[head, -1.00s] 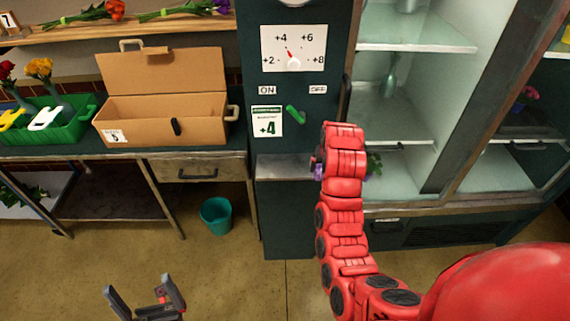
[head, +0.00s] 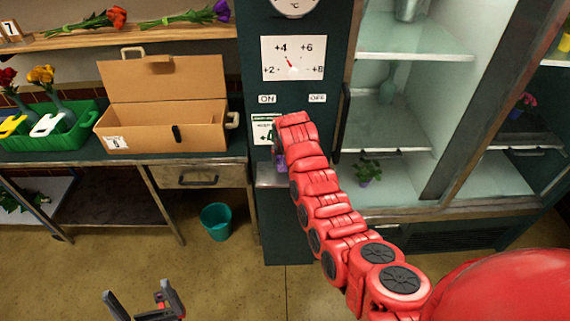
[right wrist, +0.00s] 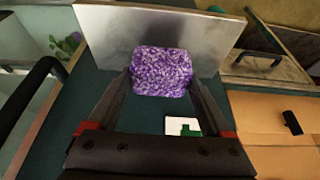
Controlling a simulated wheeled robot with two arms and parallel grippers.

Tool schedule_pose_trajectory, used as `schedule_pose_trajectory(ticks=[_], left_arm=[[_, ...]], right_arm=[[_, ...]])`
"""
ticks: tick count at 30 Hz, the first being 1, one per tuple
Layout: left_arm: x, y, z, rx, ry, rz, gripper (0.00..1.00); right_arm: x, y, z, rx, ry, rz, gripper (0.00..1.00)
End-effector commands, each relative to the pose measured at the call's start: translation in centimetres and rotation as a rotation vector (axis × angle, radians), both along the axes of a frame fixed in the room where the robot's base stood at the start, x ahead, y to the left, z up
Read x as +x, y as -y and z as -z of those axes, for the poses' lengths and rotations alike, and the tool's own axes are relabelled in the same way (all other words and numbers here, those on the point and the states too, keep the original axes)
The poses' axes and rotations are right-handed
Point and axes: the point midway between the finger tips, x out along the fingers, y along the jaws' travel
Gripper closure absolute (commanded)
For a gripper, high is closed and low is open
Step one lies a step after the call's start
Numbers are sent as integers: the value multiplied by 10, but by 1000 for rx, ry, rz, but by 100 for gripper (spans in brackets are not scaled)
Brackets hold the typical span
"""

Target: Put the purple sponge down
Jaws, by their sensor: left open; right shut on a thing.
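The purple sponge (right wrist: 161,71) is a speckled block held between the fingertips of my right gripper (right wrist: 162,84), which is shut on it. In the head view a small purple bit of the sponge (head: 281,161) shows left of my red right arm, which hides most of that gripper. A metal shelf (right wrist: 105,30) lies beyond the sponge in the right wrist view; whether they touch I cannot tell. In the head view the shelf (head: 267,176) juts from the dark green panel. My left gripper (head: 146,301) is open and empty, low over the floor.
Left of the panel, an open cardboard box (head: 165,124) and a green crate (head: 72,130) stand on the workbench. A glass-fronted cabinet (head: 420,150) with a potted plant (head: 368,172) is at right. A teal bin (head: 216,220) stands on the floor.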

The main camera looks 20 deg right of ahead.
Motion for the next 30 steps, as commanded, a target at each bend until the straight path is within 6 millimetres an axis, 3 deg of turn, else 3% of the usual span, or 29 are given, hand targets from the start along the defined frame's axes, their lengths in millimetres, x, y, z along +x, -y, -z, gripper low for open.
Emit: schedule_pose_trajectory(ticks=[3,6,10,18,19,21,30], left_arm=[[0,0,-11,0,0,0,0],[0,0,-22,0,0,0,0],[0,0,-23,0,0,0,0],[0,0,-24,0,0,0,0],[0,0,-24,0,0,0,0],[0,0,-23,0,0,0,0],[0,0,-24,0,0,0,0]], right_arm=[[6,-5,0,0,-3,-1,61],[4,-5,16,1,-5,-1,61],[5,-5,28,0,-3,-1,61],[5,-5,32,0,-1,0,61],[5,-5,33,1,-2,0,11],[5,-5,33,1,-2,0,0],[5,-5,33,1,-2,0,0]])
